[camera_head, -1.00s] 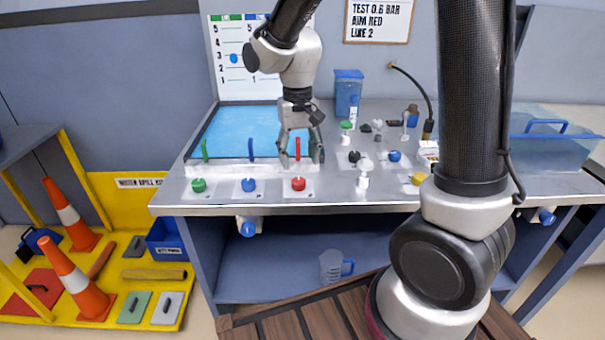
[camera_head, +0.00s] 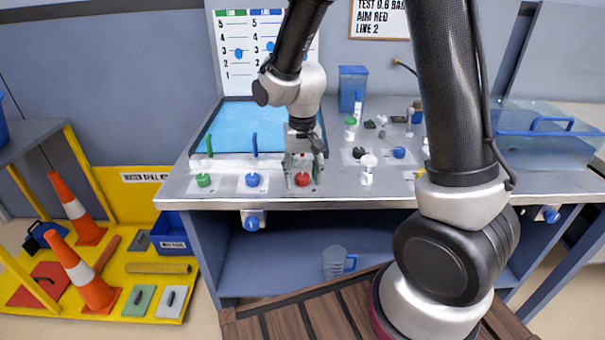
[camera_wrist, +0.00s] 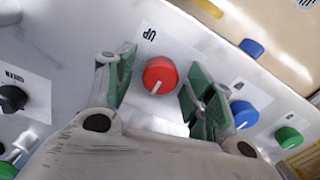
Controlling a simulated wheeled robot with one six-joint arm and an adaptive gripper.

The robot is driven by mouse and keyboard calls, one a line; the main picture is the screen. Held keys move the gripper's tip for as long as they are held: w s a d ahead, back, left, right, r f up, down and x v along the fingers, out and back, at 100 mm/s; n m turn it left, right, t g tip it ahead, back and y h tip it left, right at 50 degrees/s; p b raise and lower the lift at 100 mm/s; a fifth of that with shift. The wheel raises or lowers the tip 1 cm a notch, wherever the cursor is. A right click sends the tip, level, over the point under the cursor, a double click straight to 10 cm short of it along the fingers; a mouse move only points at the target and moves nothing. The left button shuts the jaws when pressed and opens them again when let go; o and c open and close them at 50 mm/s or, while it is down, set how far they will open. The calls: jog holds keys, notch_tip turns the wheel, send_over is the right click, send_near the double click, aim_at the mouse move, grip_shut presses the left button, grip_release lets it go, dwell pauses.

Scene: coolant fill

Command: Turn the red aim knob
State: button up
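The red aim knob (camera_head: 303,179) sits on a pale plate at the front of the bench, right of the blue and green knobs. In the wrist view the red knob (camera_wrist: 160,75) is round, with a white pointer line toward the bottom of the picture and the label "UP" beside it. My gripper (camera_head: 303,170) is low over the knob. In the wrist view my gripper (camera_wrist: 157,85) is open, with one green-padded finger on each side of the knob. Gaps show between both pads and the knob.
A blue knob (camera_head: 252,180) and a green knob (camera_head: 203,180) stand left of the red one. A white-capped post (camera_head: 368,168), a black knob (camera_head: 359,152) and another blue knob (camera_head: 399,152) stand to the right. A blue tray (camera_head: 240,118) lies behind.

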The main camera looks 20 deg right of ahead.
aim_at(302, 175)
jog(key=c, duration=0.9)
jog(key=shift+o, duration=0.2)
jog(key=shift+n, duration=1.5)
jog(key=o, duration=1)
jog(key=shift+o, duration=0.2)
jog(key=shift+r, duration=0.1)
notch_tip(302, 175, up, 12)
